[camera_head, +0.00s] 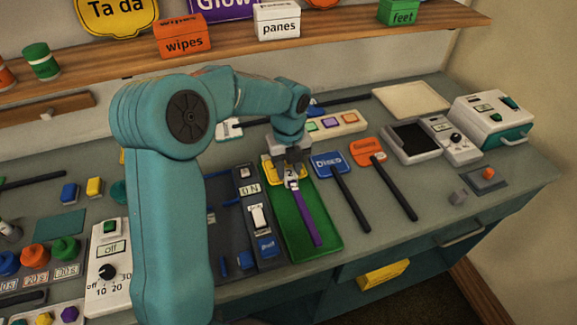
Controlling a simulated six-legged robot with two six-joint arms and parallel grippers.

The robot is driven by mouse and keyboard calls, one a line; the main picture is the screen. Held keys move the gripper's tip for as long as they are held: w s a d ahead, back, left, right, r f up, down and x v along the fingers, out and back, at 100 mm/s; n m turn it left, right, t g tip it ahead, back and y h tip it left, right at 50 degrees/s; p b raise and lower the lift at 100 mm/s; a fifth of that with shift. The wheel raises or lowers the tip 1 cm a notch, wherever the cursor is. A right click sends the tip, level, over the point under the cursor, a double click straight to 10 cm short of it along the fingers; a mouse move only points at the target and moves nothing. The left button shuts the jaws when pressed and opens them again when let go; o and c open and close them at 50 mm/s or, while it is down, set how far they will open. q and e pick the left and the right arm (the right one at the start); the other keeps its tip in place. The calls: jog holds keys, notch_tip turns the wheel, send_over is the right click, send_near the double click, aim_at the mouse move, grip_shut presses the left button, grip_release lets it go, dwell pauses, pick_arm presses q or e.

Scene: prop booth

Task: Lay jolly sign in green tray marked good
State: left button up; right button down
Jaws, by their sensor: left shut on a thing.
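The green tray (327,243) lies on the counter in the middle of the picture; I cannot make out a marking on it. A sign with a purple handle (305,220) and what looks like a yellow head, mostly hidden by the gripper, is over the tray. Its handle points toward the tray's near end. My left gripper (291,180) reaches down over the far part of the tray and is shut on this sign. I cannot read its word or tell whether it touches the tray floor. My right gripper is not in view.
A blue sign (328,164) and an orange sign (367,151) with dark handles lie right of the tray. A dark switch panel (230,218) adjoins its left side. A white dial box (109,268) stands at left. A shelf (350,37) with labelled boxes runs along the back.

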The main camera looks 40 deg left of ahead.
pick_arm(q)
jog(key=shift+f+b, duration=0.35)
jog(key=shift+f, duration=0.5)
dwell(0.7)
jog(key=shift+f, duration=0.1)
dwell(0.8)
jog(key=o, duration=1.3)
notch_tip(320, 180, up, 8)
jog(key=p, duration=0.7)
